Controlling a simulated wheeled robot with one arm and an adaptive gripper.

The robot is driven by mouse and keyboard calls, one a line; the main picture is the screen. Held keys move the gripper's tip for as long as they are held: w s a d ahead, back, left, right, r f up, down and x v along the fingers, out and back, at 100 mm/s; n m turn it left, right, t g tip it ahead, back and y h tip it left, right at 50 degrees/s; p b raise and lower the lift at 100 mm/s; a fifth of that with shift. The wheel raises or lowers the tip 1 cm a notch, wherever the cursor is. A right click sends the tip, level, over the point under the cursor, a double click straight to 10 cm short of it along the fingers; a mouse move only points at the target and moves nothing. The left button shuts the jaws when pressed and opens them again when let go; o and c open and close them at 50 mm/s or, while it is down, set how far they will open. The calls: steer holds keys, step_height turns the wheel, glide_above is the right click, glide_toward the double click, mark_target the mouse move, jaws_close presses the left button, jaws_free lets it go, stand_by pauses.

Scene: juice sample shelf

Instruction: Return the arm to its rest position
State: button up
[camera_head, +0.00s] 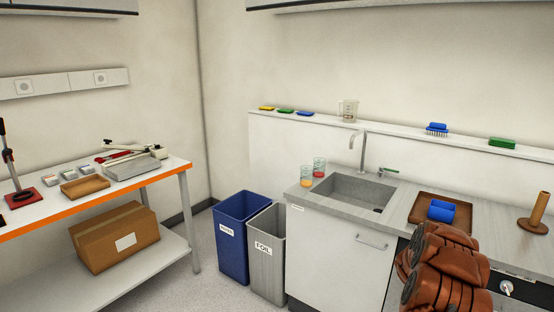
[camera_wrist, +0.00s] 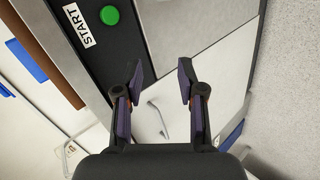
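My gripper (camera_wrist: 161,66) shows in the wrist view with its two dark fingers spread apart and nothing between them. Behind the fingers are a pale cabinet front with a bar handle and a black panel (camera_wrist: 88,62) with a START label and a green button. In the head view my reddish-brown arm is folded at the lower right, in front of the counter's edge. My gripper's fingers cannot be made out there.
The counter (camera_head: 395,197) holds a sink (camera_head: 350,190), two cups, a brown tray (camera_head: 421,216) with a blue item, and a brown upright holder (camera_head: 535,215). A blue bin (camera_head: 232,250) and a grey bin (camera_head: 264,275) stand left of it. Floor between bins and left table (camera_head: 130,188) is open.

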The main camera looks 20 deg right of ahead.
steer(key=w+a+r+t+y, duration=0.1)
steer(key=w+a+r+y, duration=0.3)
steer(key=a, duration=0.6)
steer(key=w+a+r+t+y, duration=0.1)
steer(key=w+a+r, duration=0.3)
steer(key=a, duration=0.7)
steer(key=s+a+r+g+y, duration=0.15)
steer(key=s+a+r, duration=0.3)
steer(key=a, duration=0.55)
steer(key=s+a+r+y, duration=0.3)
steer(key=s+a+r, duration=0.15)
steer(key=a, duration=0.55)
steer(key=s+a+r+m+g+y, duration=0.1)
steer(key=s+a+r+g, duration=0.1)
steer(key=s+a, duration=0.55)
steer(key=s+a+r+m+g, duration=0.15)
steer(key=s+a, duration=0.25)
steer(key=s, duration=0.6)
steer(key=s+r+m+g+h, duration=0.1)
steer(key=s+g, duration=0.3)
steer(key=s, duration=1.8)
steer(key=shift+d+m+g+h, duration=0.35)
steer(key=shift+m+h, duration=0.2)
steer(key=shift+m, duration=0.3)
